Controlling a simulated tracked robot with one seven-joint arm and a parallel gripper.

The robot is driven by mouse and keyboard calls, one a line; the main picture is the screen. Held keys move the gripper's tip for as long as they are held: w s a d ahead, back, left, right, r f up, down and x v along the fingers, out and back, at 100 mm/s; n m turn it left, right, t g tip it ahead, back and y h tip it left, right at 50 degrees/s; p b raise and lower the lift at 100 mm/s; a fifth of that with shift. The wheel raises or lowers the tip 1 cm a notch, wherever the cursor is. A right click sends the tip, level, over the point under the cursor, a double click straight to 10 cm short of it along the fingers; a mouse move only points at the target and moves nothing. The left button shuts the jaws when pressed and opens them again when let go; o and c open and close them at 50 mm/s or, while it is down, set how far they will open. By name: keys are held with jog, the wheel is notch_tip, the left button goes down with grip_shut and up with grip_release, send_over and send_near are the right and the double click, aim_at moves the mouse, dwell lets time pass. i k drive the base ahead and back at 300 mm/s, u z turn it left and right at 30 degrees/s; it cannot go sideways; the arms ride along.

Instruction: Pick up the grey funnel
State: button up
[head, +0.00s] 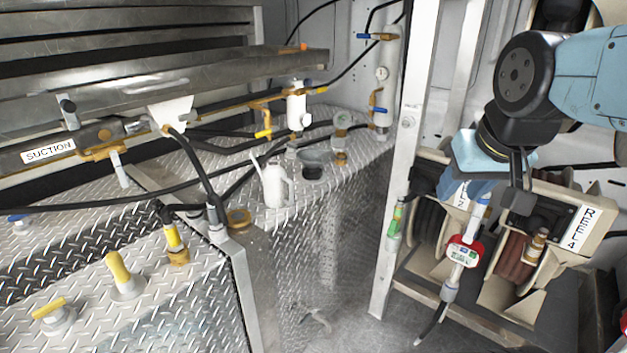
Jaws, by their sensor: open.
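The grey funnel (312,158) stands on the diamond-plate bench near the middle of the picture, with its wide grey mouth up and a dark lower part. It is right beside a white spouted jug (275,186), which stands to its left. My gripper (504,196) is far to the right of the funnel, pointing down in front of the hose reels. It is open and well apart from the funnel. Its fingers are partly lost against the reels behind them.
A white upright post (402,150) stands between my gripper and the bench. A nozzle with a red guard (464,252) hangs below my gripper. Pipes and valves (297,106) rise behind the funnel, and black hoses (190,157) cross the bench to its left.

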aim_at(312, 158)
jog(key=u, duration=0.5)
jog(key=k, duration=0.15)
jog(key=z, duration=1)
jog(key=i, duration=1.75)
jog(key=u, duration=0.5)
